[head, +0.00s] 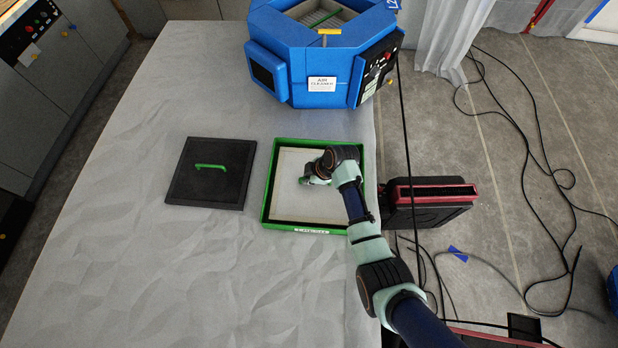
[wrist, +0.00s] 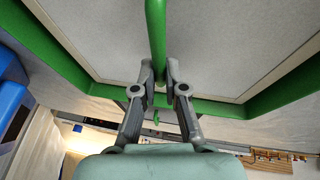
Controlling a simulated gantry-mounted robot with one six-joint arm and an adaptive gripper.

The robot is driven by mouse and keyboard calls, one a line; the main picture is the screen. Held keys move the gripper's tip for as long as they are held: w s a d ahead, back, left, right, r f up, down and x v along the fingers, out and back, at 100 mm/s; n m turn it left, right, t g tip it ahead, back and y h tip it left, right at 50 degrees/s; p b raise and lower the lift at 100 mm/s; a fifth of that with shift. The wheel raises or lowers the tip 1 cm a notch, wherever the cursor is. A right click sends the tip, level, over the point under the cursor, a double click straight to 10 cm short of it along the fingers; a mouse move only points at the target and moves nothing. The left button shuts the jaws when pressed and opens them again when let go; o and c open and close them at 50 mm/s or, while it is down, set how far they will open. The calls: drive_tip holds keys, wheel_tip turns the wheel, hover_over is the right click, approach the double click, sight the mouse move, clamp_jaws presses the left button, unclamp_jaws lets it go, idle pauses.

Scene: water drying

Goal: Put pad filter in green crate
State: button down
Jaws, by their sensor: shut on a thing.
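The green crate (head: 266,206) is a square green frame on the table's right side, and its rim also shows in the wrist view (wrist: 75,62). A pale square pad filter (head: 299,206) lies inside the crate's walls; whether it rests fully on the bottom, I cannot tell. In the wrist view, the pad surface (wrist: 95,30) carries a green bar handle (wrist: 155,35). My gripper (head: 309,180) is over the middle of the pad, with its two fingers (wrist: 158,75) shut on the green handle. In the head view my gripper hides most of this handle.
A black square panel (head: 190,185) with a green handle lies left of the crate. A blue air cleaner (head: 330,60) stands at the back. A black and red case (head: 430,205) is on the floor beside the table's right edge. The front table area is clear.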

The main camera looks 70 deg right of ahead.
sight(322, 190)
drive_tip(key=shift+f, duration=0.15)
drive_tip(key=shift+f+b, duration=0.35)
drive_tip(key=shift+f, duration=0.1)
drive_tip(key=c, duration=1.2)
unclamp_jaws()
drive_tip(key=shift+r, duration=0.1)
drive_tip(key=shift+r+p, duration=0.3)
drive_tip(key=shift+p, duration=0.05)
drive_tip(key=p+v, duration=0.1)
drive_tip(key=v, duration=1.1)
drive_tip(key=shift+w+r, duration=0.1)
